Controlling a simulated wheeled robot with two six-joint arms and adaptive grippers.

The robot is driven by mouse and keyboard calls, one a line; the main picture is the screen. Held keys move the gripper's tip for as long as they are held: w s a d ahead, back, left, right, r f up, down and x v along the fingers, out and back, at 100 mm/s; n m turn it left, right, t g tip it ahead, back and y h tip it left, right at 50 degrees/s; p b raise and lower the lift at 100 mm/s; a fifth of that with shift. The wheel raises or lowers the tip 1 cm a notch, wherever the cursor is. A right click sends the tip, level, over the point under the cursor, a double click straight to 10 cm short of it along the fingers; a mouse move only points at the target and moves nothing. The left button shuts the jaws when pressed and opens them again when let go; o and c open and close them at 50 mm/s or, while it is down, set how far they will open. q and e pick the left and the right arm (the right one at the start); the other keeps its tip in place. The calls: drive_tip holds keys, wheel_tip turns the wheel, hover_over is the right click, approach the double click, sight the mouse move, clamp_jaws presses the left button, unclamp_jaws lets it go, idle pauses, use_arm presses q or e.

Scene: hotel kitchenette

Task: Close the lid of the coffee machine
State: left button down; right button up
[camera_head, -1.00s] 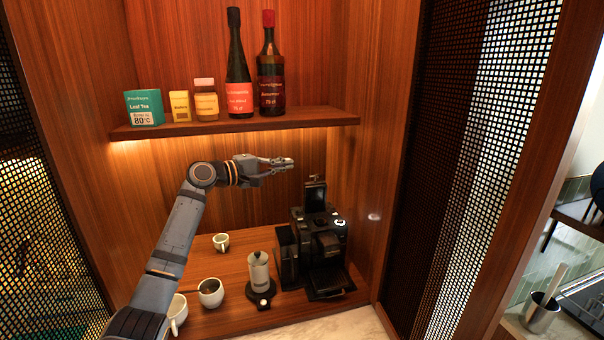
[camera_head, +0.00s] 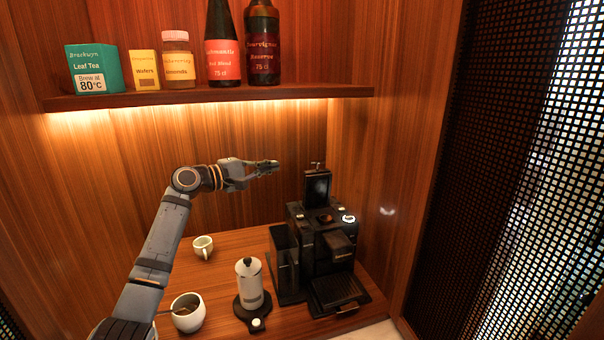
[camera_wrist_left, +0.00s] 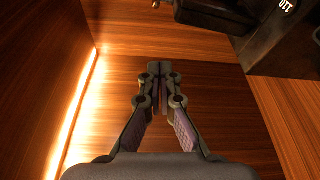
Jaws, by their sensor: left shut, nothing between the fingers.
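The black coffee machine (camera_head: 322,243) stands on the wooden counter at the right of the niche. Its lid (camera_head: 317,187) stands upright, raised open at the back of the machine's top. My left gripper (camera_head: 278,167) is shut and empty, in the air to the left of the lid and a little above it, apart from it. In the left wrist view the shut fingers (camera_wrist_left: 160,82) point toward bare wood, and a dark part of the machine (camera_wrist_left: 285,40) shows at the upper right. My right gripper is not in view.
A moka-style pot (camera_head: 249,283) stands on a dark base left of the machine. A small cup (camera_head: 203,247) and a larger cup (camera_head: 187,318) stand on the counter. A shelf (camera_head: 210,97) with bottles and boxes hangs above my left arm. A perforated panel (camera_head: 480,170) is at right.

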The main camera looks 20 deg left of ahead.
use_arm(q)
drive_tip(key=w+d+p, duration=0.1)
drive_tip(key=d, duration=0.1)
drive_tip(key=p, duration=0.6)
hover_over(317, 184)
drive_tip(key=a, duration=0.4)
drive_tip(key=shift+s+r, duration=0.25)
drive_tip(key=shift+s, duration=0.05)
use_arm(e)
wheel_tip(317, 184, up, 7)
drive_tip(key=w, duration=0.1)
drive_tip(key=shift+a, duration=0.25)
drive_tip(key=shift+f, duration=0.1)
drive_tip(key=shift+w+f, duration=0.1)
